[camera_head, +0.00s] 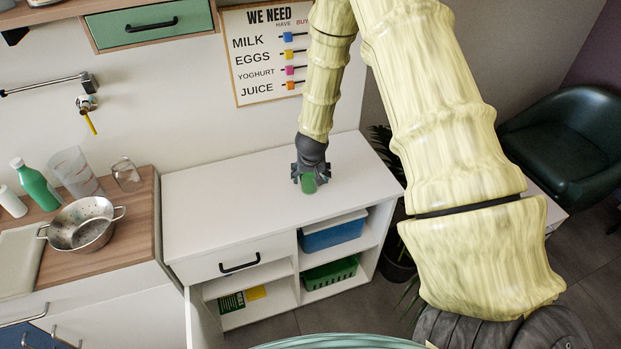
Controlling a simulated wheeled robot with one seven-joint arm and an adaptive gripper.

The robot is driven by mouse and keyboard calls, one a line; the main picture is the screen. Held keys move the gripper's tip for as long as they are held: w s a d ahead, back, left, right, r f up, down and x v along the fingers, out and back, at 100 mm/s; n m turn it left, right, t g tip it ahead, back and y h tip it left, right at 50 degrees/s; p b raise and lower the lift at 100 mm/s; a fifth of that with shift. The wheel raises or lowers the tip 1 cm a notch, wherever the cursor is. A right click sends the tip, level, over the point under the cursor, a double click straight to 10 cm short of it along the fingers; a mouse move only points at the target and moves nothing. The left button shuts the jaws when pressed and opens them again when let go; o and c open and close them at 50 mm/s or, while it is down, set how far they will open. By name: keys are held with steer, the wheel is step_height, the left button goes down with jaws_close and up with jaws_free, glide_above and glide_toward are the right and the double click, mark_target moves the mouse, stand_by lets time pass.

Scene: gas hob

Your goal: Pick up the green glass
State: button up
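A small green glass (309,185) is on or just above the white cabinet top (230,200), toward its right half. My gripper (310,178) comes down on it from above, with dark fingers on both sides of the glass. The gripper's body hides the upper part of the glass. I cannot tell whether the fingers touch the glass or are closed on it, or whether the glass is lifted.
The cabinet top around the glass is clear. On the wooden counter at left are a metal colander (82,226), a green bottle (36,185), a clear measuring jug (75,173) and a glass jar (126,174). A wall poster (268,60) hangs behind.

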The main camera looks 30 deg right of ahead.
steer(key=shift+x, duration=0.8)
steer(key=c, duration=1)
